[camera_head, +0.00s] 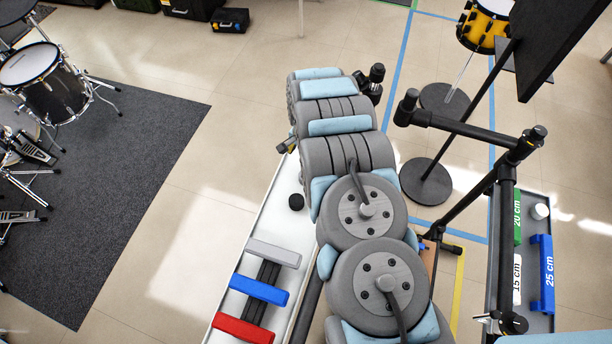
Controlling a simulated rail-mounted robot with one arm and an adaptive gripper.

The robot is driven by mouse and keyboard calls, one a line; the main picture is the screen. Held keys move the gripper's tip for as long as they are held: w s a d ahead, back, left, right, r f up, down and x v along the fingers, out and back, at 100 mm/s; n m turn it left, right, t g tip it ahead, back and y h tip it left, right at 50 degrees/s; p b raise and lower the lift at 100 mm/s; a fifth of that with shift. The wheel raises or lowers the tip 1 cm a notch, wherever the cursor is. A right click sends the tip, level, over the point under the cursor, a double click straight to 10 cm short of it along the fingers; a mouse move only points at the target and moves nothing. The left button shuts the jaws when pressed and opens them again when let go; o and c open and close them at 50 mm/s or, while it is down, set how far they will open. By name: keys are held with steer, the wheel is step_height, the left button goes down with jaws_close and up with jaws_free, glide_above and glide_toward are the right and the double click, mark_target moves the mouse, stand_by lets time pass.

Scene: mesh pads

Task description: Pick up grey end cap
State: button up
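I cannot tell for certain which thing is the grey end cap. A light grey bar-shaped piece (273,252) lies across a black rack on the white tray, left of my arm. A small whitish round piece (541,211) sits in the grey tray at the right and looks like a cap. My arm, grey with light blue covers, fills the middle of the view and hides part of the white tray. I cannot make out my gripper's fingers; they are out of sight.
Blue (259,289) and red (243,329) bars share the rack with the grey one. A black ball (296,201) is on the white tray (281,217). A black stand frame (460,127) rises right of my arm. The grey tray (537,322) holds labelled green, white and blue pieces.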

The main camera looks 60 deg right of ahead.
steer(key=shift+f, duration=3.15)
steer(key=shift+s+a+f, duration=0.2)
steer(key=shift+f, duration=0.65)
steer(key=shift+s+a+f, duration=0.15)
steer(key=shift+s+f, duration=0.05)
steer(key=shift+f, duration=0.6)
steer(key=shift+w+f+b, duration=0.1)
steer(key=shift+f+b, duration=0.4)
steer(key=shift+f, duration=0.4)
steer(key=c, duration=1.2)
steer(key=shift+o, duration=0.2)
steer(key=shift+r, duration=0.2)
